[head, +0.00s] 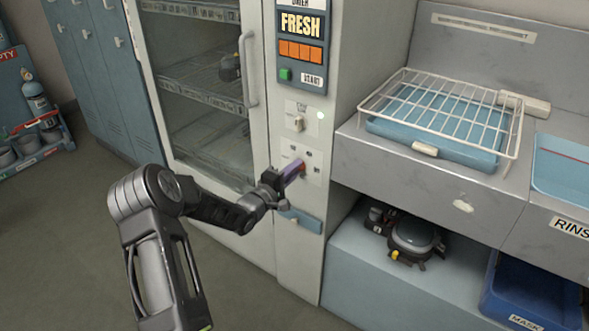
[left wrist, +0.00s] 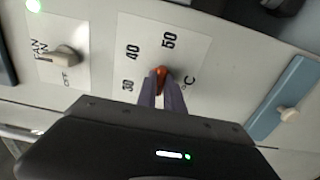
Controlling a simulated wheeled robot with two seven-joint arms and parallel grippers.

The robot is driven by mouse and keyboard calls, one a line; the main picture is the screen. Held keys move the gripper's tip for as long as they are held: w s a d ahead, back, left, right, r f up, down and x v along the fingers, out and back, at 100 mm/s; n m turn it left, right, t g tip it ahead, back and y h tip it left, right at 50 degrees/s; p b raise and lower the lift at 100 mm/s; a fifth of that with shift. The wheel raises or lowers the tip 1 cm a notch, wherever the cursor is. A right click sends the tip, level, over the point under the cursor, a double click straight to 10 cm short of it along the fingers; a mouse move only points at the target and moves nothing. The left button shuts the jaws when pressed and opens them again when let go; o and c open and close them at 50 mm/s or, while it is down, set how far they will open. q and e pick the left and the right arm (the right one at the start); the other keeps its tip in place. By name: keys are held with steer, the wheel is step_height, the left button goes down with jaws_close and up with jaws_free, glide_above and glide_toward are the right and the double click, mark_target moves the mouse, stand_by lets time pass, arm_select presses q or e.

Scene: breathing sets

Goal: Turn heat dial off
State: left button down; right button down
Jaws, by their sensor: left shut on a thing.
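The heat dial (head: 302,166) is a small orange-red knob on a white plate low on the cabinet's front panel. In the left wrist view the dial (left wrist: 161,72) sits by the marks 30, 40, 50 and °C. My left gripper (head: 293,171) reaches it from the left and front. Its purple fingers (left wrist: 161,88) are shut on the dial in the left wrist view. The fingers hide part of the dial and the plate, and I cannot tell which mark it points to. My right gripper is not in view.
Above is a beige fan knob (head: 298,123) with an OFF mark, and higher a green START button (head: 285,74). The glass cabinet door (head: 200,85) is left; a grey counter (head: 365,151) with a wire rack (head: 440,105) juts out right.

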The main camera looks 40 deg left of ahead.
arm_select(q)
steer(key=shift+f, duration=0.1)
steer(key=c, duration=1.5)
jaws_free()
steer(key=shift+o, duration=0.2)
steer(key=s, duration=0.7)
steer(key=shift+s, duration=0.4)
steer(key=shift+d, duration=0.1)
